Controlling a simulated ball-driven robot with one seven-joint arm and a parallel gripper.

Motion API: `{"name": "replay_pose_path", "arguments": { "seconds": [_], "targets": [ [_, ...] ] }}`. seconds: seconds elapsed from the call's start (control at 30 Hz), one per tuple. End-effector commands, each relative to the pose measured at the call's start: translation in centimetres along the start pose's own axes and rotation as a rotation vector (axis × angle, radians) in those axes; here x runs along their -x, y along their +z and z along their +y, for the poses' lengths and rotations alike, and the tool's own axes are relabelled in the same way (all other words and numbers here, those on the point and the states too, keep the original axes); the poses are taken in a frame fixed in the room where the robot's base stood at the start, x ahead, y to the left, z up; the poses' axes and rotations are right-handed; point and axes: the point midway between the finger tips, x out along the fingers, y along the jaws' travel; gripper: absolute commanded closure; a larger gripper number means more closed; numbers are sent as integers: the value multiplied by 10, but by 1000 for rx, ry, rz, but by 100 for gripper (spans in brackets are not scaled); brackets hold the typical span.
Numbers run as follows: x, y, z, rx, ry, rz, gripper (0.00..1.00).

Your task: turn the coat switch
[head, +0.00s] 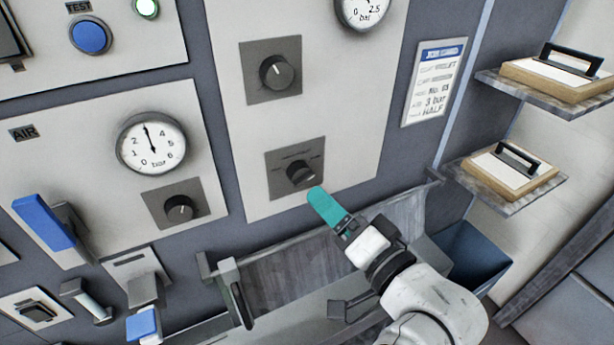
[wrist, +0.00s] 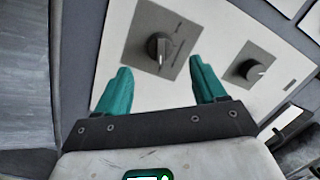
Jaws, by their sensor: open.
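A dark rotary switch (head: 300,173) with small marks, too small to read, sits on a grey plate low on the white middle panel. I take it to be the coat switch. It also shows in the wrist view (wrist: 158,47), just beyond the gap between my fingertips. My gripper (head: 317,192) has teal fingers, which stand just below and right of the switch in the head view. In the wrist view my gripper (wrist: 160,68) is open and empty, with its fingers apart. Whether a finger touches the switch I cannot tell.
Another knob (head: 276,72) sits above on the same panel, below a gauge (head: 362,8). A grey trough (head: 290,275) juts out below. The air panel with its gauge (head: 151,145) is left. Shelves holding framed screens (head: 512,172) are right.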

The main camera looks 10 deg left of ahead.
Motion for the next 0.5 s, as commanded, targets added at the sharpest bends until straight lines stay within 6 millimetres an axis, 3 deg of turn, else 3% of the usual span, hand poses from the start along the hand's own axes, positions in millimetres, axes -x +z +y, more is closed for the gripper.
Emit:
{"name": "replay_pose_path", "arguments": {
  "seconds": [0.2,0.5],
  "targets": [
    [-42,-1,-2,2,3,-2,30],
    [-74,0,0,2,3,0,30]
  ]
}}
